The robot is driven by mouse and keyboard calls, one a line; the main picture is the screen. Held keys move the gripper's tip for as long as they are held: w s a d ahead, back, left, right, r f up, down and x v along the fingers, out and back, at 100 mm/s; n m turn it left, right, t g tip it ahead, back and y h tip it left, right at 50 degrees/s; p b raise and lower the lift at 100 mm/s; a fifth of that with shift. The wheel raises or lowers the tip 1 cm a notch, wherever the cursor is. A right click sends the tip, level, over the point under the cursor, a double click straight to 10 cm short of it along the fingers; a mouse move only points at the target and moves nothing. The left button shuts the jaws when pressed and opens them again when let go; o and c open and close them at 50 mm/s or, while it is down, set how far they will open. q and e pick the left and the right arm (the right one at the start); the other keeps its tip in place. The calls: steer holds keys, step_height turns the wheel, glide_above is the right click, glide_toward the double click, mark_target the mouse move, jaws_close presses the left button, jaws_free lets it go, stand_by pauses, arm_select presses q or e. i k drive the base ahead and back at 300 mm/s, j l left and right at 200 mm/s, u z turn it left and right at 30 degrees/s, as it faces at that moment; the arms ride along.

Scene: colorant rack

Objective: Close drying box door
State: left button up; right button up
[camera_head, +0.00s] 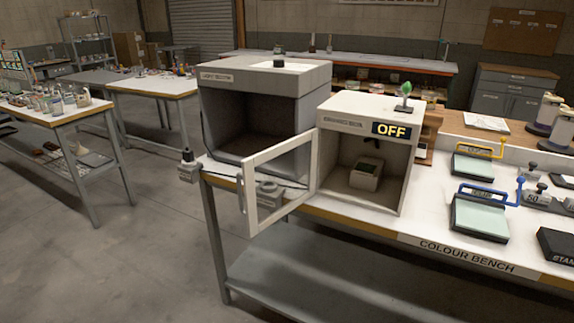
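The door stands wide open, swung out to the left and past the bench's front edge. It is hinged at the box's left front side, and its handle (241,192) is near its free left edge. A small pale block-shaped item (366,175) sits inside the box. A green-topped knob or lamp (405,90) stands on the box. Neither of my grippers is in view.
A grey open-fronted light booth (305,82) stands left of the box. The colour bench (420,224) holds a yellow-handled tray (473,167) and a blue-handled tray (480,217) on the right. Floor (165,250) in front of the door is clear.

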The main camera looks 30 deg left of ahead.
mark_target(254, 227)
steer(key=i+j+z, duration=0.2)
steer(key=j, duration=0.5)
steer(key=i+j+z, duration=0.15)
steer(key=j, duration=0.6)
steer(key=i+j+z, duration=0.2)
steer(key=j, duration=0.5)
steer(key=j+z, duration=0.15)
steer(key=j, duration=0.6)
steer(key=k, duration=0.05)
